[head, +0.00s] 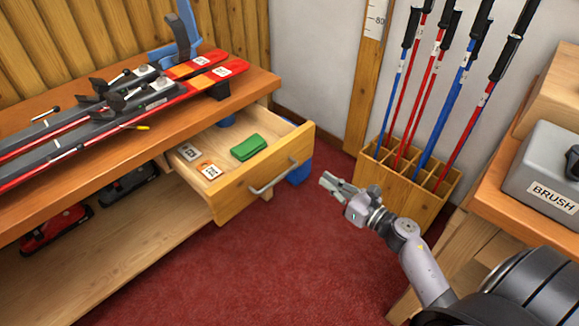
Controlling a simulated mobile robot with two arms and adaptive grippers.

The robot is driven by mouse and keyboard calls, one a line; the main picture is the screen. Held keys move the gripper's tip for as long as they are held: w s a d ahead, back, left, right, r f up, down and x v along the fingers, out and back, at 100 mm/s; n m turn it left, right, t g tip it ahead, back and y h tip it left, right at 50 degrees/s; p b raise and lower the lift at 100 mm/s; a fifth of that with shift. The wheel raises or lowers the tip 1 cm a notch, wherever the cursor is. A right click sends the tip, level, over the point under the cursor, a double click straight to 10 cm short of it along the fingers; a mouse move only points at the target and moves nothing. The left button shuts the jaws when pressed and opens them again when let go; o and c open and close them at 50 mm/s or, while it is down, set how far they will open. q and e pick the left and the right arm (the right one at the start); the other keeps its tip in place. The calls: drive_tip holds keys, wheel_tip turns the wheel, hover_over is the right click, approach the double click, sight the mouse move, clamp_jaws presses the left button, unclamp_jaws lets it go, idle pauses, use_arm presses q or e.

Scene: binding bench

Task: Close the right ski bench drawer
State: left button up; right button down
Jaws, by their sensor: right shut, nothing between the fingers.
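The right ski bench drawer (221,205) is pulled out from the wooden ski bench (262,83). Its front panel carries a grey bar handle (273,177). Inside the drawer lie a green folded item (248,147) and small labelled cards (209,171). My right gripper (329,182) is shut and empty. In the picture it is to the right of the handle, with a gap between them. My left gripper is not in view.
A wooden rack (405,190) with several ski poles stands behind my right gripper. A side table at right holds a grey box (545,170) marked BRUSH. Skis (150,98) lie on the bench top. Red carpet (270,270) in front of the drawer is clear.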

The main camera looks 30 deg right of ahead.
drive_tip(key=r+n, duration=0.1)
drive_tip(key=n, duration=0.1)
approach(282, 150)
drive_tip(key=shift+y, duration=0.3)
drive_tip(key=x, duration=0.6)
drive_tip(key=shift+d, duration=0.15)
drive_tip(key=shift+w, duration=0.55)
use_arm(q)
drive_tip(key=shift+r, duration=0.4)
use_arm(e)
drive_tip(key=shift+w+a, duration=0.2)
drive_tip(key=shift+a, duration=0.05)
